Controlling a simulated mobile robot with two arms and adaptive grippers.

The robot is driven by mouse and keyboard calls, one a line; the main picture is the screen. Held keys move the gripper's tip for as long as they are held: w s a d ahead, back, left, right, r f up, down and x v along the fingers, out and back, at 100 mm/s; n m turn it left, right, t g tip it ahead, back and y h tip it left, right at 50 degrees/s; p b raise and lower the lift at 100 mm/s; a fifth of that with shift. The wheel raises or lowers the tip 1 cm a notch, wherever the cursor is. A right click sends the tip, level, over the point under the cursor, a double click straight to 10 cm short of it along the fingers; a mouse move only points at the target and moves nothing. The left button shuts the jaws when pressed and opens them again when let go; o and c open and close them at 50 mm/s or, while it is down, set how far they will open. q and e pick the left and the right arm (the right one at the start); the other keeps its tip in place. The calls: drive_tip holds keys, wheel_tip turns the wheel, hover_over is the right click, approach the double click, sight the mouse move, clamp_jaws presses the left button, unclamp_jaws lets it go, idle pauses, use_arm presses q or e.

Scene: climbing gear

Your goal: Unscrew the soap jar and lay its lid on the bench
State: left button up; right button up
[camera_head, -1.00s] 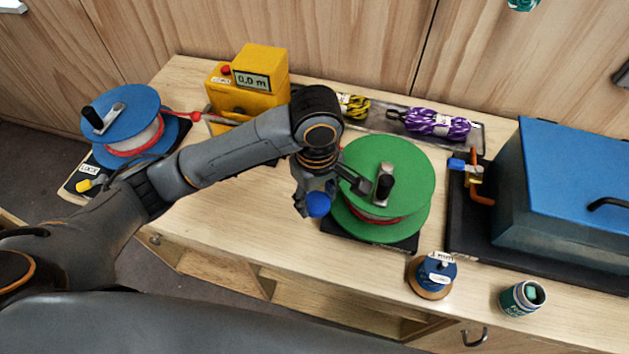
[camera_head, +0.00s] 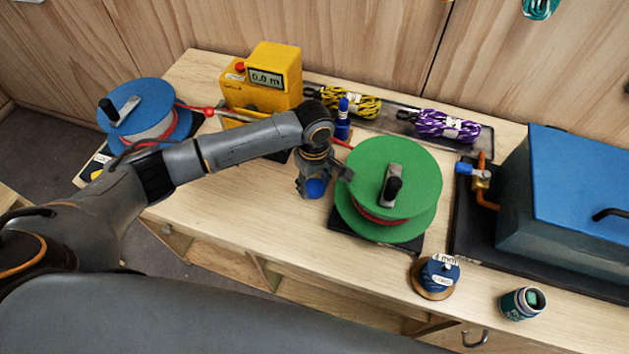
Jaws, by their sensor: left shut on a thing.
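The soap jar (camera_head: 515,305) is a small teal jar with a pale label, standing at the front right of the bench (camera_head: 250,215). Its mouth is open and light teal soap shows inside. My left gripper (camera_head: 313,182) points down over the bench, left of the green reel and well away from the jar. It is shut on a round blue lid (camera_head: 317,189), partly hidden by the fingers. I cannot tell whether the lid touches the wood. My right gripper is out of view.
The green reel (camera_head: 410,170) stands close right of my left gripper. A blue-lidded tank (camera_head: 590,190) fills the right. A small blue spool (camera_head: 440,273) stands left of the jar. Bare wood lies left of my gripper.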

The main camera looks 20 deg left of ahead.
sight(314, 187)
use_arm(q)
drive_tip(key=o, duration=1.3)
drive_tip(key=shift+f, duration=0.1)
drive_tip(key=shift+c, duration=0.2)
wheel_tip(314, 187, up, 12)
drive_tip(key=b, duration=0.1)
drive_tip(key=shift+s, duration=0.1)
